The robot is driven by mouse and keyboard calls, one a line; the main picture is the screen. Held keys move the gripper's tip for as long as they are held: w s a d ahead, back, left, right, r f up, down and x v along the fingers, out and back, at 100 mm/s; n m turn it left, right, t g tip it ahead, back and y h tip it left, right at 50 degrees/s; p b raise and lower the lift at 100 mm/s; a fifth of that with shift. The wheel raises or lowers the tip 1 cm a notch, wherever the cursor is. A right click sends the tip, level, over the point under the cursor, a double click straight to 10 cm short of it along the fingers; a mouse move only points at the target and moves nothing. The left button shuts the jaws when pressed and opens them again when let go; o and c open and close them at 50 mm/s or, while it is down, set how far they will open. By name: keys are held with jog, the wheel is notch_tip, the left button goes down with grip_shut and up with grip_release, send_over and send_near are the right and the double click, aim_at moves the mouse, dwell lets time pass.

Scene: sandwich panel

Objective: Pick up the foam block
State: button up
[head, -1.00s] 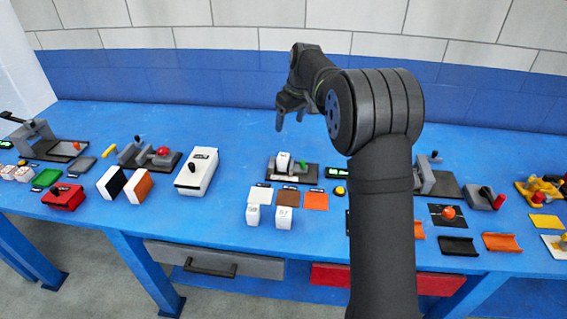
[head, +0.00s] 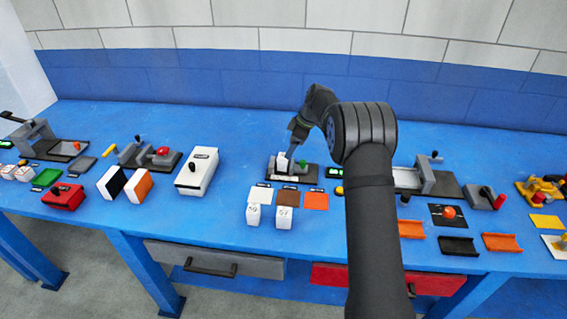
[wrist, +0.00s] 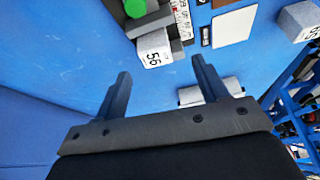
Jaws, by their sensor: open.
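The foam block, a pale grey-white block marked 56 (wrist: 154,49), sits in the grey fixture with a green part. In the head view the same pale block (head: 282,161) shows at the fixture, partly behind my gripper. My gripper (head: 292,150) is above and close to it. In the wrist view my gripper (wrist: 160,75) is open, with a finger on each side. The block lies just beyond the gap between the fingertips, apart from both. Nothing is held.
The grey fixture (head: 305,172) stands around the block. Two more pale blocks (head: 254,215) (head: 284,217) stand at the front by white, brown and orange squares. A white box (head: 197,173) is to the left. The blue table (head: 232,130) is clear behind.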

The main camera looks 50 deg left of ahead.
jog(key=x, duration=0.4)
jog(key=shift+w+a+x, duration=0.1)
jog(key=shift+w+x, duration=0.05)
jog(key=shift+x, duration=1.15)
jog(key=shift+w+a+x, duration=0.15)
jog(key=shift+w+x, duration=0.05)
jog(key=shift+x, duration=1.05)
jog(key=c, duration=1.2)
jog(key=shift+o, duration=0.2)
notch_tip(320, 180, up, 4)
jog(key=w+d+r, duration=0.6)
jog(key=d, duration=0.3)
jog(key=n, duration=0.1)
send_over(282, 157)
jog(key=shift+w+d+f, duration=0.3)
jog(key=shift+w+f, duration=0.1)
jog(key=shift+f, duration=2.4)
